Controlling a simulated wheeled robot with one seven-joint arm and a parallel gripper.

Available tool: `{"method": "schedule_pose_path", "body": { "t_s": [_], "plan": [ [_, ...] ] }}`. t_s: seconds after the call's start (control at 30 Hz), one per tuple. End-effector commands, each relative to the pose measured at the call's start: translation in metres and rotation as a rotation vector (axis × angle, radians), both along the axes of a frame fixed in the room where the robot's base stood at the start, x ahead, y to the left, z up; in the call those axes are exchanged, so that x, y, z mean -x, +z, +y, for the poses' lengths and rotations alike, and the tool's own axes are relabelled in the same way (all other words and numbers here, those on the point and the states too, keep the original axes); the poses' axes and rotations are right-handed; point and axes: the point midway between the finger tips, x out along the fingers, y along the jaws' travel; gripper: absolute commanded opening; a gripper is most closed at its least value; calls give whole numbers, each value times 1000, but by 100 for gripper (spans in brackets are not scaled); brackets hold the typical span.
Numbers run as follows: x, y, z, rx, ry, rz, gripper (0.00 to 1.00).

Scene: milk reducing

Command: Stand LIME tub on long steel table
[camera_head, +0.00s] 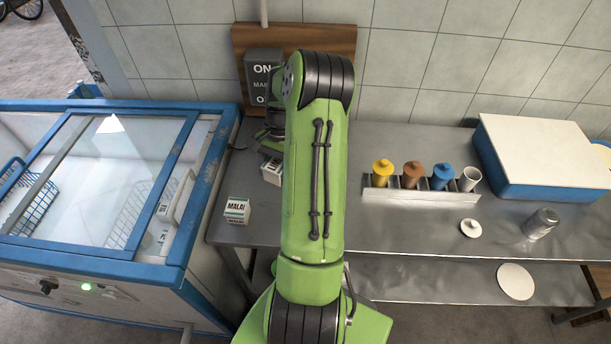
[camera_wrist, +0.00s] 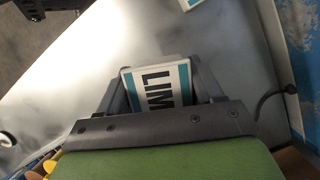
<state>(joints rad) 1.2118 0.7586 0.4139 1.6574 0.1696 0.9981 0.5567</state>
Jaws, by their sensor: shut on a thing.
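The LIME tub (camera_wrist: 158,92) is white with teal bands and dark letters; only "LIM" shows in the wrist view. It sits between the two fingers of my gripper (camera_wrist: 160,85), which is shut on it. In the head view the tub (camera_head: 271,173) shows left of my green arm, partly hidden by my gripper (camera_head: 268,150). It is over the left end of the long steel table (camera_head: 390,235). I cannot tell whether its base touches the steel.
A MALAI tub (camera_head: 236,210) stands near the table's front left corner. A blue-rimmed freezer (camera_head: 75,252) adjoins on the left. A dark ON sign box (camera_head: 263,75) is at the back. A rack of coloured pots (camera_head: 420,195) and a blue box (camera_head: 545,160) stand to the right.

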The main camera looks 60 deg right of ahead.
Motion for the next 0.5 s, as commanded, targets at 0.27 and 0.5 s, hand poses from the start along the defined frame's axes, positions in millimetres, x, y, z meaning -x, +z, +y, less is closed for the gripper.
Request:
{"method": "schedule_pose_path", "body": {
  "t_s": [0.27, 0.5],
  "plan": [
    [0, -56, 1, -3, 3, 1, 32],
    [-1, -91, 1, -3, 2, 0, 32]
  ]
}}
